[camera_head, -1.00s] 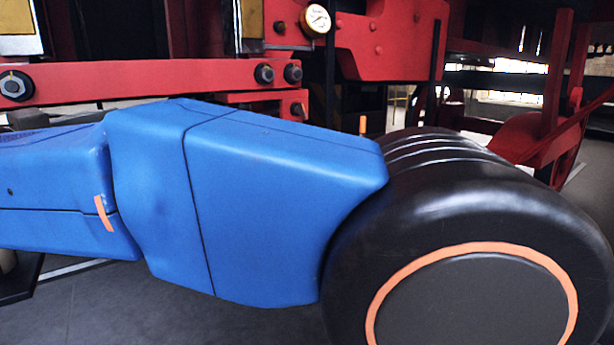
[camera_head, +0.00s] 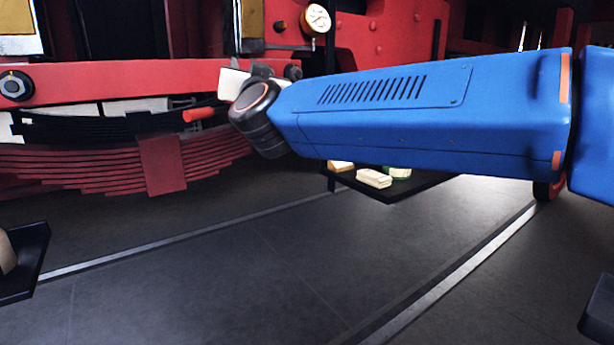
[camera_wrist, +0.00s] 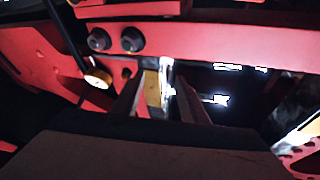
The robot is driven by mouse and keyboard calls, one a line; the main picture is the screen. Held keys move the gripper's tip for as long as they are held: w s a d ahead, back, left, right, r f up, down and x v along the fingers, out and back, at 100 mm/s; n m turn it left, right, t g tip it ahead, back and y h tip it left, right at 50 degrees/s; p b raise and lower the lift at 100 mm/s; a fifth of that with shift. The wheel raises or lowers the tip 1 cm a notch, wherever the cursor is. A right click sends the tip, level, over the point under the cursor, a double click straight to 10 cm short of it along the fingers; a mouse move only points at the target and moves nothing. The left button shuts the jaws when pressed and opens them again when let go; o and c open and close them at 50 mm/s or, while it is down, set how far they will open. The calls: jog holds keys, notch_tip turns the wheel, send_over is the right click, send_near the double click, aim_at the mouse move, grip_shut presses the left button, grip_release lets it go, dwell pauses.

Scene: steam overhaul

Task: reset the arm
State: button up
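My blue arm (camera_head: 430,110) reaches across the head view from the right edge to its black wrist (camera_head: 258,115) left of centre. My gripper (camera_head: 262,70) is small and partly hidden behind the wrist there, in front of the red beam. In the wrist view my gripper (camera_wrist: 160,85) shows two dark fingers standing apart with a gap between them. Nothing is seen held in the gap; a bright metal and yellow part shows through it in the background.
A red beam (camera_head: 120,78) and leaf spring (camera_head: 160,165) stand close behind the wrist. A white-faced gauge (camera_head: 316,19) is above; it also shows in the wrist view (camera_wrist: 97,80). A dark tray (camera_head: 400,192) with small items sits below the arm.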

jog(key=s+d+f+n+g, duration=0.1)
jog(key=s+d+f+g, duration=0.25)
jog(key=d+f, duration=0.5)
jog(key=s+d+f+n+g+h, duration=0.1)
jog(key=s+d+f+g, duration=0.25)
jog(key=d+f, duration=0.5)
jog(key=s+d+f+n+g, duration=0.15)
jog(key=s+d+f, duration=0.25)
jog(key=d+f, duration=0.45)
jog(key=s+d+f+m+g+h, duration=0.2)
jog(key=s+d+f+g, duration=0.1)
jog(key=s+d+f, duration=0.5)
jog(key=s+d+f+m+g+h, duration=0.2)
jog(key=s+d+f, duration=0.6)
jog(key=s+f, duration=0.5)
jog(key=shift+g+h, duration=0.6)
jog(key=shift+g, duration=0.45)
jog(key=shift+w, duration=0.15)
